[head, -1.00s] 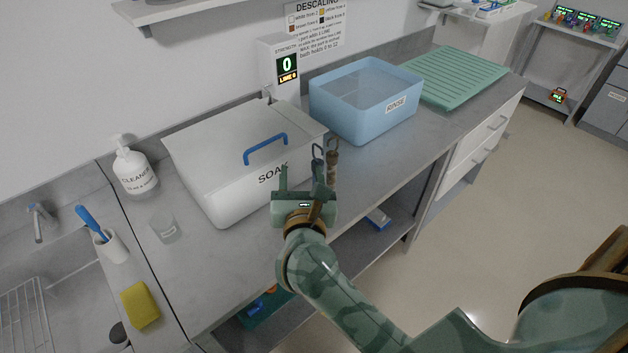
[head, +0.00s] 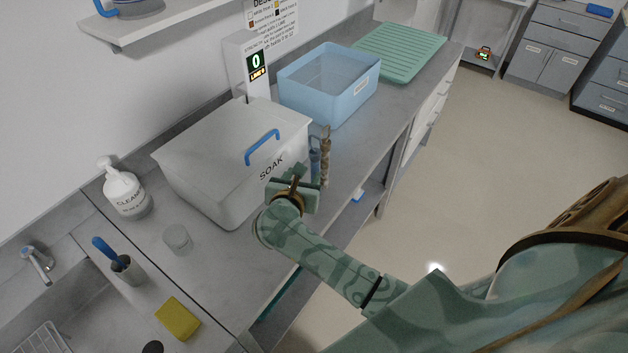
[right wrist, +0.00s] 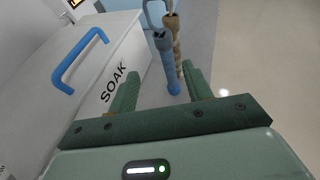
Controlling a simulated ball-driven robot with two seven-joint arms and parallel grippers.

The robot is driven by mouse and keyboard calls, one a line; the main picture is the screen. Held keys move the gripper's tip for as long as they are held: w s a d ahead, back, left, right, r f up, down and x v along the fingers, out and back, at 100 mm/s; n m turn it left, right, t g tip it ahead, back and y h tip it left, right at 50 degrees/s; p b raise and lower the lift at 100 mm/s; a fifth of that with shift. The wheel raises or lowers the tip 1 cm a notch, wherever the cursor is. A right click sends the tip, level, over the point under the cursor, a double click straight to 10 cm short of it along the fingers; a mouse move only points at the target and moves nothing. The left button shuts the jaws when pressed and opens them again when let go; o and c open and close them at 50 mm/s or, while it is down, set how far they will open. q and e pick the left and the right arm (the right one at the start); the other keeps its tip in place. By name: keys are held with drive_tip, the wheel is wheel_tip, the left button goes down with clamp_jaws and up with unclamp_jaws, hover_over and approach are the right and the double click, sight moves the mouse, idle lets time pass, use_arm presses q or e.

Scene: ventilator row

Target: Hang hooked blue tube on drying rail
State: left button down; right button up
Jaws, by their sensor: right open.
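A blue tube (head: 314,160) with a grey hooked top is upright near the bench's front edge, right of the SOAK bin. It also shows in the right wrist view (right wrist: 170,70), just ahead of the gap between my fingers. A brown tube (head: 326,160) is close beside it, on its right; it shows in the right wrist view too (right wrist: 175,45). My right gripper (right wrist: 160,88) is open and empty, close to the blue tube and pointing at it. In the head view it is beside the SOAK bin's front. I cannot make out a drying rail. My left gripper is out of view.
The lidded white SOAK bin (head: 205,190) with a blue handle (head: 262,147) is close left of my gripper. A blue RINSE tub (head: 350,101) and green ribbed mat (head: 400,54) lie beyond. A cleaner bottle (head: 124,188), clear beaker (head: 178,240) and yellow sponge (head: 177,319) are at left.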

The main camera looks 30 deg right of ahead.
sight(314, 165)
drive_tip(key=x, duration=0.6)
drive_tip(key=s+x, duration=0.1)
drive_tip(key=x, duration=0.2)
drive_tip(key=shift+w+d+f, duration=0.15)
drive_tip(key=shift+d+f, duration=0.2)
drive_tip(key=shift+a, duration=0.1)
drive_tip(key=shift+c, duration=0.3)
clamp_jaws()
